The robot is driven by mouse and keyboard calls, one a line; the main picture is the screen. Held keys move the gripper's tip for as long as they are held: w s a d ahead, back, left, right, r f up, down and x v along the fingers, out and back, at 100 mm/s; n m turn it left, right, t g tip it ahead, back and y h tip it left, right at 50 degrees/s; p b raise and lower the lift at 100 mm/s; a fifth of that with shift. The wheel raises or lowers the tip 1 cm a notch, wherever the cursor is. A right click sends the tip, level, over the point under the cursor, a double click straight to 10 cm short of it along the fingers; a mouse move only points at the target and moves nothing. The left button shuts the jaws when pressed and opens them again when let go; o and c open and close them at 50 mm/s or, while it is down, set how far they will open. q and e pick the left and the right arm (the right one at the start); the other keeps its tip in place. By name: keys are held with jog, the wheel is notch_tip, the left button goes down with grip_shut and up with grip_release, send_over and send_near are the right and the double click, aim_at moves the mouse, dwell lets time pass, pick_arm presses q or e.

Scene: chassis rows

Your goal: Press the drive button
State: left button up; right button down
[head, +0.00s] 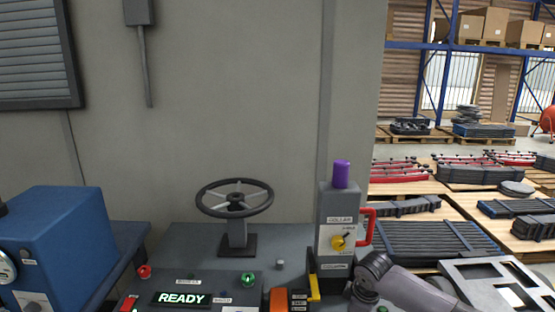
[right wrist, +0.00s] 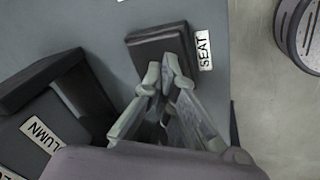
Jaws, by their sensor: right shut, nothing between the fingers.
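A dark control panel (head: 172,283) is at the bottom of the head view, with a lit green READY display (head: 181,299). A green button (head: 248,279) is at its right, and a red button (head: 144,271) is at its upper left. The small labels there are too blurred to read, so I cannot tell which is the drive button. My right gripper (right wrist: 166,72) is shut and empty in the right wrist view. Its fingertips overlap a dark block (right wrist: 155,42) beside a SEAT label; contact is unclear. My left gripper is not in view.
A grey post (head: 337,205) labelled COLLAR, with a purple top and red handle, stands right of the panel. A handwheel (head: 235,199) stands behind the panel. A blue box (head: 53,235) is at left.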

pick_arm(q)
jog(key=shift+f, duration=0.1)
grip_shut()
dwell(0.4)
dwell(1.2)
